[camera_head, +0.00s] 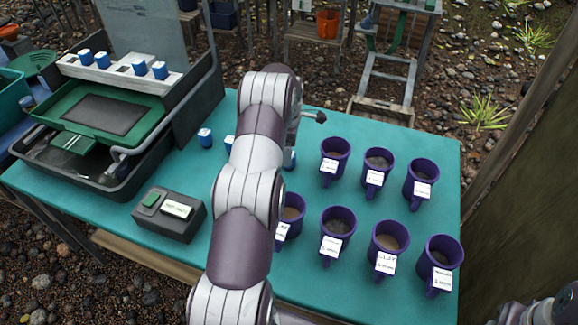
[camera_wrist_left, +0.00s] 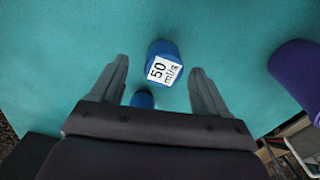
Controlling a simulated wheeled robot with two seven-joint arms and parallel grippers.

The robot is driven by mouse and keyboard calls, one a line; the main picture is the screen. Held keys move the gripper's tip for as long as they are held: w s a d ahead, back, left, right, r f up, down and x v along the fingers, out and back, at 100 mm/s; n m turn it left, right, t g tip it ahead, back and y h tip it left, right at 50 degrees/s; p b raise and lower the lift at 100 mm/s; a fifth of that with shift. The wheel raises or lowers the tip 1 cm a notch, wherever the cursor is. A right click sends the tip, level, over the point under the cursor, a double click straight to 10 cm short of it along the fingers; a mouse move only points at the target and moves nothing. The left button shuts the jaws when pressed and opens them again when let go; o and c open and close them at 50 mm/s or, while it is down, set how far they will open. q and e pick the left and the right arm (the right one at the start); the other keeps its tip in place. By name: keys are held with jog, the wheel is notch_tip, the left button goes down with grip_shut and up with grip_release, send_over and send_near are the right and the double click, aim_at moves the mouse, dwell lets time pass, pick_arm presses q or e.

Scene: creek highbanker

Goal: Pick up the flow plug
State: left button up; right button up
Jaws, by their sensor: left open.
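A blue flow plug with a white label reading 50 ml/s (camera_wrist_left: 165,70) stands on the teal table between and slightly beyond the fingers of my left gripper (camera_wrist_left: 158,66) in the left wrist view. The gripper is open and holds nothing. A second blue plug (camera_wrist_left: 143,98) shows nearer the palm, partly hidden. My right gripper is not seen.
Several purple labelled mugs (camera_head: 335,160) stand right of the arm. One mug (camera_wrist_left: 296,70) is at the right of the wrist view. A dark box (camera_head: 170,214) is on the left, near a green sluice unit (camera_head: 105,112) with several blue plugs on a white rack (camera_head: 120,75).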

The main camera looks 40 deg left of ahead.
pick_arm(q)
jog(key=f, duration=0.4)
jog(key=shift+s+d, duration=0.25)
jog(key=shift+w+f, duration=0.15)
jog(key=shift+f, duration=0.15)
jog(key=c, duration=1.2)
jog(key=shift+r, duration=0.1)
